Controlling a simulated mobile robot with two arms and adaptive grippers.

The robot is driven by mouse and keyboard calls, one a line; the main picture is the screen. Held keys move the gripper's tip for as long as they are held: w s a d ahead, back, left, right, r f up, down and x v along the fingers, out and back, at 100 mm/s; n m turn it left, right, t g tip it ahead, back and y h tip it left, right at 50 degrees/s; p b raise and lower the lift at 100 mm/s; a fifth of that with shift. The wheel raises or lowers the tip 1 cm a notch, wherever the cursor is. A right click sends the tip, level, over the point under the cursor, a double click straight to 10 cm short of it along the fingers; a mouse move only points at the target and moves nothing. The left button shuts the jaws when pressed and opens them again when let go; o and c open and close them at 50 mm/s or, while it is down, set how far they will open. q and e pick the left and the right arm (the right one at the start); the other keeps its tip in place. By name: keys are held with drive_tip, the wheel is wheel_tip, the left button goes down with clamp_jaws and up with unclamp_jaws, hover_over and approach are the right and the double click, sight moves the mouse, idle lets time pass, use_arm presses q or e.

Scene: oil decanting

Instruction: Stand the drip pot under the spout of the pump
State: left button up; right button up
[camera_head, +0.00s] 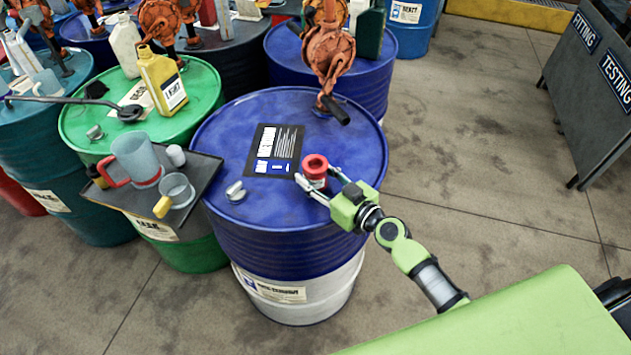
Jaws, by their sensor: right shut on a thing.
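The drip pot appears to be the small red pot (315,167) with a round dark opening. My right gripper (316,184) is shut on it, its fingers around the pot's sides. The pot is upright over the right part of the near blue drum's top (232,130); I cannot tell whether it touches the lid. The orange rotary pump (330,58) with a black-gripped crank rises at the back of this drum, behind the pot and apart from it. I cannot clearly make out its spout. My left gripper is out of view.
A black label sheet (276,150) and a metal bung (235,191) lie on the blue lid. At left, a dark tray (135,203) holds a jug (136,159) and cups. The green drum (75,125) carries a yellow bottle (162,80). Open floor lies at right.

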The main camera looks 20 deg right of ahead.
drive_tip(key=shift+f+b, duration=0.3)
drive_tip(key=shift+f, duration=0.3)
drive_tip(key=shift+r, duration=0.1)
drive_tip(key=o, duration=1.4)
drive_tip(key=shift+f, duration=0.2)
